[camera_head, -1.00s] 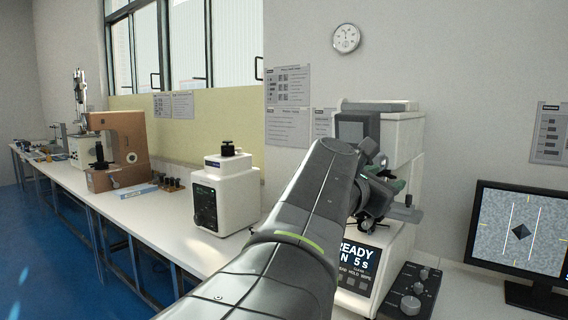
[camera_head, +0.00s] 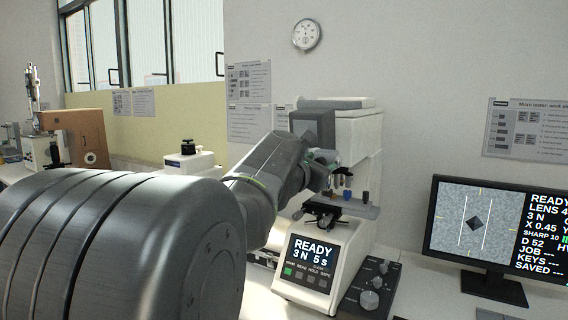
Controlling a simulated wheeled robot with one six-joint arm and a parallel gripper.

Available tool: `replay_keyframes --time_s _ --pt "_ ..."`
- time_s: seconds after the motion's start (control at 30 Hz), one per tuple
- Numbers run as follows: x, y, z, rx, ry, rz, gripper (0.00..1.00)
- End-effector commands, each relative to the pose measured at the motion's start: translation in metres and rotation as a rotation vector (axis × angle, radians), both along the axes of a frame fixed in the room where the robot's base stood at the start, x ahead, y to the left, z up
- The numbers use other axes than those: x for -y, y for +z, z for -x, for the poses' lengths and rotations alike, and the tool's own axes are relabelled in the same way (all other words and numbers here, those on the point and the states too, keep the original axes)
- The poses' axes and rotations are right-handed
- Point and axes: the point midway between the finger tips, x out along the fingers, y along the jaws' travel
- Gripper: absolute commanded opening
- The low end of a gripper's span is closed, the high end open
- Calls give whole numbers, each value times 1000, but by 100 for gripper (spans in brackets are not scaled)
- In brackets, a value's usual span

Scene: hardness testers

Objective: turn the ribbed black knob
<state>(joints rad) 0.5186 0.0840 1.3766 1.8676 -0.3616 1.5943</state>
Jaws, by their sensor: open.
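The white bench tester (camera_head: 355,165) with a grey head and a small READY screen (camera_head: 317,252) stands right of centre. My arm reaches in from the left, and my gripper (camera_head: 328,186) is at the tester's front, just below the head and beside the lens turret (camera_head: 343,180). It is open; its fingertips are small and hard to separate from the dark parts around them. I see nothing held. A ribbed black knob on this tester cannot be made out; my arm covers part of its left side. A black knob (camera_head: 187,146) tops a smaller white machine (camera_head: 195,162) at the left.
A grey stage (camera_head: 350,206) juts out below the turret. A black control box with grey dials (camera_head: 370,298) lies right of the tester. A monitor (camera_head: 487,235) stands further right. A brown tester (camera_head: 80,135) is at the far left. My arm hides much of the bench.

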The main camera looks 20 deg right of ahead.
Motion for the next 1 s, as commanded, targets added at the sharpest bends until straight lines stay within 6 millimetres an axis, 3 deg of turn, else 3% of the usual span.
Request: replay_keyframes --time_s 0.13,0.37,0.67,1.0 --pt "0 0 0 0 0 0 44" --pt "0 0 0 0 0 0 1" --pt "0 1 0 -25 0 21 1" --pt "-1 3 0 -187 1 158 1"
